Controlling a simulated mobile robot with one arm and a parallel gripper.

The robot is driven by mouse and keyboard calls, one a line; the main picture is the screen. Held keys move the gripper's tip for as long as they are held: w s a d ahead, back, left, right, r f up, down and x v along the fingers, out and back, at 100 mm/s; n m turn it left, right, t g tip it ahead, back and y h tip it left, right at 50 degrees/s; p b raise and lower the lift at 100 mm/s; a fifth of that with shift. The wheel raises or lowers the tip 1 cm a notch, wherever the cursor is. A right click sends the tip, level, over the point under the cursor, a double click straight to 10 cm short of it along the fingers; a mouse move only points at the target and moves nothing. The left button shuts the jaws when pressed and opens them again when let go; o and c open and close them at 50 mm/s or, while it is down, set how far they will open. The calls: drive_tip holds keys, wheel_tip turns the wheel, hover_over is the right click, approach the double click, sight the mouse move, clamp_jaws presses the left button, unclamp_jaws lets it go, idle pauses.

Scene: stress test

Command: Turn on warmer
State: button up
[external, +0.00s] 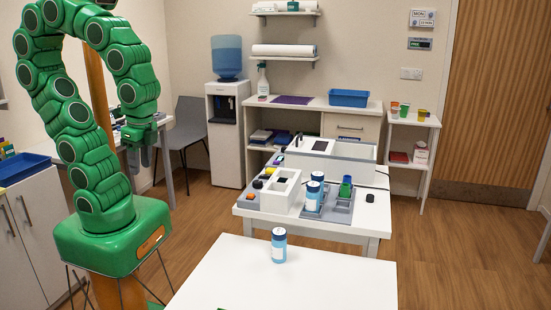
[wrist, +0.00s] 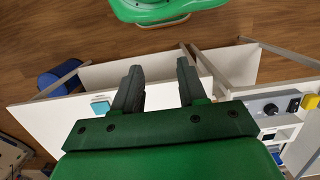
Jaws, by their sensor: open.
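No part is labelled as the warmer. A white box with dark openings (external: 281,188) stands on the far white table, and a small dark knob (external: 257,184) shows at its left. In the wrist view, a grey panel with a round black knob (wrist: 270,109) is at the right, with a yellow block (wrist: 293,104) beside the knob. I cannot tell if the warmer is on. My gripper (wrist: 160,66) is open and empty, its fingers apart over the white table. In the external view my gripper (external: 144,151) hangs at the left, well away from the box.
Another bottle (external: 279,245) stands on the near white table (external: 300,285), which is otherwise mostly clear. A chair (external: 190,125) and a water dispenser (external: 228,115) stand behind.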

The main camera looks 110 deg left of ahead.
drive_tip(key=shift+w+a+n, duration=0.1)
drive_tip(key=shift+w+n, duration=0.2)
drive_tip(key=c, duration=0.5)
drive_tip(key=w+a+n, duration=0.1)
drive_tip(key=w+n, duration=0.2)
drive_tip(key=w+a+r+n, duration=0.1)
drive_tip(key=w+a+n, duration=0.1)
drive_tip(key=n, duration=0.1)
drive_tip(key=w+a+n, duration=0.1)
drive_tip(key=w+n, duration=0.2)
drive_tip(key=shift+w+a+r+t+h, duration=0.25)
drive_tip(key=shift+w+a+t+h, duration=0.05)
drive_tip(key=shift+w+a+t, duration=0.1)
clamp_jaws()
drive_tip(key=w+a+n+t, duration=0.1)
drive_tip(key=w+a+n, duration=0.3)
drive_tip(key=a+n, duration=0.4)
drive_tip(key=w+a+f+n, duration=0.1)
drive_tip(key=w+a+n, duration=0.3)
drive_tip(key=a+n, duration=0.5)
drive_tip(key=w+a+f+n+t, duration=0.1)
drive_tip(key=w+a+n, duration=0.4)
drive_tip(key=a+n, duration=0.4)
drive_tip(key=shift+a+t, duration=0.3)
drive_tip(key=shift+a, duration=2.45)
